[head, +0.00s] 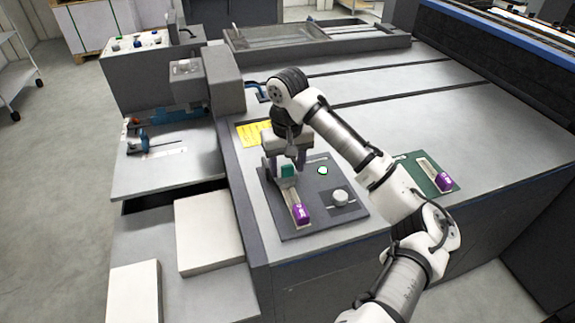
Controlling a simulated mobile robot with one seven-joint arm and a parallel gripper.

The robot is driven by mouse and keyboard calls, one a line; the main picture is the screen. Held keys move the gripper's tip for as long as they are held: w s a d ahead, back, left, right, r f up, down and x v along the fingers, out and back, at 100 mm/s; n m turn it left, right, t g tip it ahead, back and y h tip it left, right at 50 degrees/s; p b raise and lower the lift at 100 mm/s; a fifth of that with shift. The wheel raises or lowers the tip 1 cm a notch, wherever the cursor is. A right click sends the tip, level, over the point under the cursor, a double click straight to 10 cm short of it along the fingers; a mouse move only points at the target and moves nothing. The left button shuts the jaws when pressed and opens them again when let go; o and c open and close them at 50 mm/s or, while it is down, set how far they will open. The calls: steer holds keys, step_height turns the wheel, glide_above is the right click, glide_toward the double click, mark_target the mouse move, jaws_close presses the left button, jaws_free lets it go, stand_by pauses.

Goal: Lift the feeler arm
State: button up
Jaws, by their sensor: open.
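A dark grey plate (330,212) lies on the machine's top. On it is a slim pale bar with a purple end block (301,213) nearest me; this looks like the feeler arm, though I cannot be sure. A teal block (288,171) sits toward the bar's far end. My gripper (284,168) points down over this far end, its fingers open around or close beside the teal block. I cannot tell whether they touch it. My gripper hides the bar's far end.
A white knob (340,197) and a small green-white button (322,170) are on the plate to the right. A green plate (416,167) carries a similar purple-ended bar (443,182). A yellow note (250,134) lies behind. White stacks (208,230) stand left.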

steer(key=shift+f, duration=0.25)
jaws_close()
steer(key=shift+w+r+p, duration=0.2)
steer(key=shift+r+p, duration=0.05)
steer(key=shift+p, duration=0.15)
stand_by(0.4)
